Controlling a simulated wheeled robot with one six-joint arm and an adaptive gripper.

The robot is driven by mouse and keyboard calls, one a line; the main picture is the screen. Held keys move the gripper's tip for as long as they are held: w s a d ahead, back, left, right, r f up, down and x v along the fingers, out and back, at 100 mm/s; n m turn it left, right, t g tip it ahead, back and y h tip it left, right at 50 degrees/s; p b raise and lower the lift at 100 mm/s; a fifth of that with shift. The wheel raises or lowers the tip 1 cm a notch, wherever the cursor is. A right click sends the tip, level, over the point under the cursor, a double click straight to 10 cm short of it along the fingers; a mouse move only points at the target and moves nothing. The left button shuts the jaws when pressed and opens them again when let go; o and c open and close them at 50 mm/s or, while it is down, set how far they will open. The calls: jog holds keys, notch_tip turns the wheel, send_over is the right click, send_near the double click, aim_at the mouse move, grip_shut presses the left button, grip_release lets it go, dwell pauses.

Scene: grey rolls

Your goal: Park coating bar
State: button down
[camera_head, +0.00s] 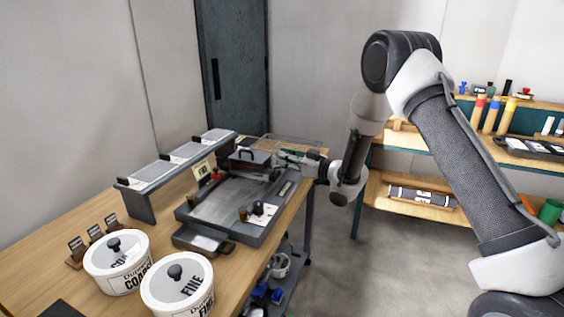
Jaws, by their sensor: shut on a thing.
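My gripper (281,161) reaches in from the right over the far right corner of a grey coating machine (225,202) on the wooden table. It is shut on a thin dark bar, the coating bar (262,173), at the far end of the machine's flat bed. The picture is too small to tell whether the bar touches the bed. A dark block with a handle (249,155) stands just behind. The fingertips are small and partly hidden.
A raised grey shelf (146,185) runs along the table's left. Two white lidded tubs, COARSE (117,262) and FINE (178,287), stand at the front. A wire rack (290,144) is at the far end. Wooden shelves (408,141) with rolls stand at right, beyond open floor.

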jog(key=w+d, duration=0.4)
jog(key=w, duration=0.7)
jog(key=shift+w+d, duration=0.25)
jog(key=shift+w, duration=0.15)
jog(key=shift+r, duration=0.1)
jog(key=c, duration=1.3)
grip_release()
jog(key=shift+w, duration=0.15)
jog(key=shift+c, duration=0.2)
jog(key=v, duration=1.2)
